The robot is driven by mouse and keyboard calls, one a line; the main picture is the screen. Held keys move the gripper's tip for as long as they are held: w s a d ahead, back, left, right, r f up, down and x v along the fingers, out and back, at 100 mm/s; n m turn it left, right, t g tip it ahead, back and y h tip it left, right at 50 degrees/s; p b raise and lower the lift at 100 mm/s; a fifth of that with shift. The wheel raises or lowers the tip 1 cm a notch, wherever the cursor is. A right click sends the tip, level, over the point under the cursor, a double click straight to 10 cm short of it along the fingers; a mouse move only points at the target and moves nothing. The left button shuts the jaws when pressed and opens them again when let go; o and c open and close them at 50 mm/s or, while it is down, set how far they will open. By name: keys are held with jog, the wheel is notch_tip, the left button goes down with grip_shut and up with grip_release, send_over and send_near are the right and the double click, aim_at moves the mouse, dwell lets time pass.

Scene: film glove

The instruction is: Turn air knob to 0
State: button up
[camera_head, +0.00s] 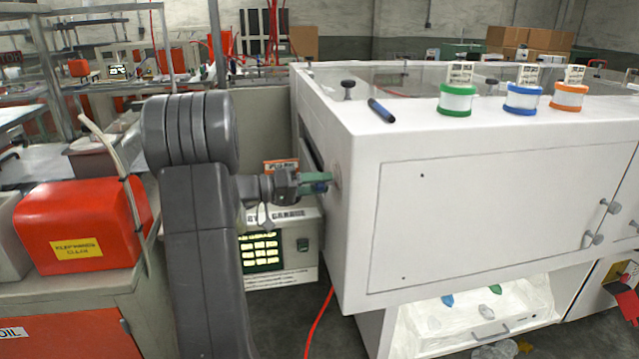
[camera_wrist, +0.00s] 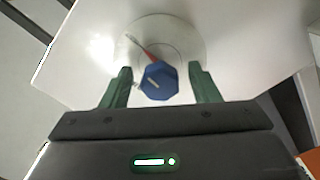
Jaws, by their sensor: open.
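The air knob is a blue faceted knob (camera_wrist: 159,81) on a white panel, with a pale round plate (camera_wrist: 178,32) behind it. A red mark and a thin light pointer show on the plate beside the knob. My gripper (camera_wrist: 158,80) is open, with one green finger on each side of the knob and a visible gap on both sides. In the head view my gripper (camera_head: 322,183) is at the left side of the white machine (camera_head: 500,215), and the knob is mostly hidden there by the fingers.
A blue marker (camera_head: 381,110) and several colored tape rolls (camera_head: 456,99) sit on the machine's top. A control box with a lit display (camera_head: 262,250) stands below my gripper. A red box (camera_head: 80,225) is at the left, and a red cable (camera_head: 319,322) runs on the floor.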

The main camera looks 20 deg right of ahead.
jog(key=shift+d, duration=0.2)
jog(key=shift+c, duration=0.2)
jog(key=c, duration=0.9)
